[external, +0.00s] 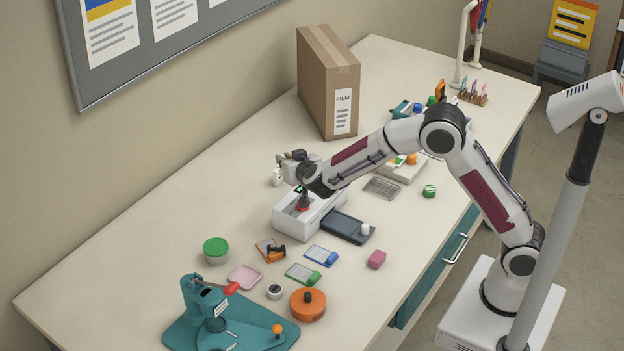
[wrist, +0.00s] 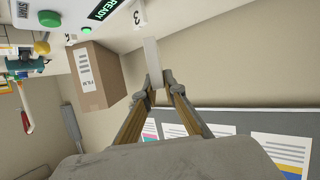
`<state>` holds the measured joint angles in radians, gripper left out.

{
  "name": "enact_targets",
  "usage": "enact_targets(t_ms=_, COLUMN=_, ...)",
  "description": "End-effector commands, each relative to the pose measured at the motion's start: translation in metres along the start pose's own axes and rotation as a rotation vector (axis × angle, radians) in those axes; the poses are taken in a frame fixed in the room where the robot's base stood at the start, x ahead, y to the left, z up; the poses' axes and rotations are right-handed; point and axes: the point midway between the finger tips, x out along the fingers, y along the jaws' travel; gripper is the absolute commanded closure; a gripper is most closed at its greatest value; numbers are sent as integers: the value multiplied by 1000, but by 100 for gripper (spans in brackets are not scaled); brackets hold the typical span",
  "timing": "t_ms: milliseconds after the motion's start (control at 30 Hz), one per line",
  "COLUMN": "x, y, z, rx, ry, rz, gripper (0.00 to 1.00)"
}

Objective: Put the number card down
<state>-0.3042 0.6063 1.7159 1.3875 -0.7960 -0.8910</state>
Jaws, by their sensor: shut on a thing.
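My gripper (external: 287,164) is above the far left end of the white laminator (external: 290,222), with its fingers pointing left. In the wrist view its fingertips (wrist: 156,88) are shut on a plain white card (wrist: 151,56), seen narrow, nearly edge-on. No number shows on this card from here. A small white piece (external: 277,178) shows just below the fingers in the external view; I cannot tell whether it is the held card. In the wrist view, a white tag marked 3 (wrist: 140,18) is close beyond the held card, and a green READY display (wrist: 105,9) is near it.
A tall film box (external: 322,85) stands behind my gripper. A dark tray (external: 348,228) adjoins the laminator. A green-lidded tub (external: 216,250), coloured cards and an orange round pot (external: 308,304) lie in front. The table left of the laminator is clear.

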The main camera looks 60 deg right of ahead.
Motion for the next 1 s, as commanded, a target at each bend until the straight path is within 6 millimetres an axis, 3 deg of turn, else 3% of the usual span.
enact_targets(t_ms=200, x=-9, y=-74, z=-13, rx=-83, ry=1, rz=-204, gripper=100)
enact_targets(t_ms=500, x=-34, y=-161, z=-17, rx=-195, ry=1, rz=-469, gripper=100)
enact_targets(t_ms=733, x=-50, y=-198, z=-12, rx=-248, ry=1, rz=-594, gripper=100)
enact_targets(t_ms=1000, x=-61, y=-219, z=-8, rx=-281, ry=2, rz=-679, gripper=100)
